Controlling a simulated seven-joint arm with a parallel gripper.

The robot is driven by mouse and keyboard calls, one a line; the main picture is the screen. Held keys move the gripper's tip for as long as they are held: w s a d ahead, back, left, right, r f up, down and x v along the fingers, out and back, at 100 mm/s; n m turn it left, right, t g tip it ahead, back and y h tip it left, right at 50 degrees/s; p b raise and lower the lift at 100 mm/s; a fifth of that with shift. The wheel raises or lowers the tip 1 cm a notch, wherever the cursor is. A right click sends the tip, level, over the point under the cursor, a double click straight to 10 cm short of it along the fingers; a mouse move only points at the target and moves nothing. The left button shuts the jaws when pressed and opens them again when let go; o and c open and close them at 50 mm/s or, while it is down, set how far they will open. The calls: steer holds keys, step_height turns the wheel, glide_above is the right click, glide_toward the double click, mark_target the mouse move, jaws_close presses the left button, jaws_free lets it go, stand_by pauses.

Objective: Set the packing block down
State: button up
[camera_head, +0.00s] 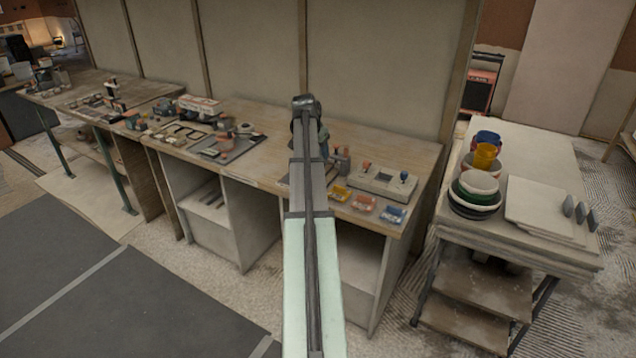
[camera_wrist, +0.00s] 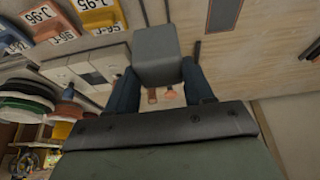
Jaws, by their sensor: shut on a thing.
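The packing block (camera_wrist: 157,48) is a plain grey block held between the two dark blue fingers of my gripper (camera_wrist: 158,80) in the wrist view. The fingers are shut on its sides. The wooden workbench top (camera_wrist: 265,40) shows beyond the block, and whether the block touches it I cannot tell. In the head view my arm reaches out over the workbench (camera_head: 270,130), and the block is hidden behind it.
A pale box with small knobs (camera_head: 372,183) stands on the bench, with yellow, orange and blue tagged pieces (camera_head: 365,203) before it. Trays and tools (camera_head: 215,140) lie left of my arm. A side table (camera_head: 470,228) at right holds bowls (camera_head: 477,187) and pale slabs (camera_head: 537,208).

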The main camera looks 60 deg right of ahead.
steer(key=shift+f, duration=4.6)
steer(key=shift+f, duration=0.15)
steer(key=o, duration=1)
steer(key=v, duration=1.2)
steer(key=shift+a, duration=0.1)
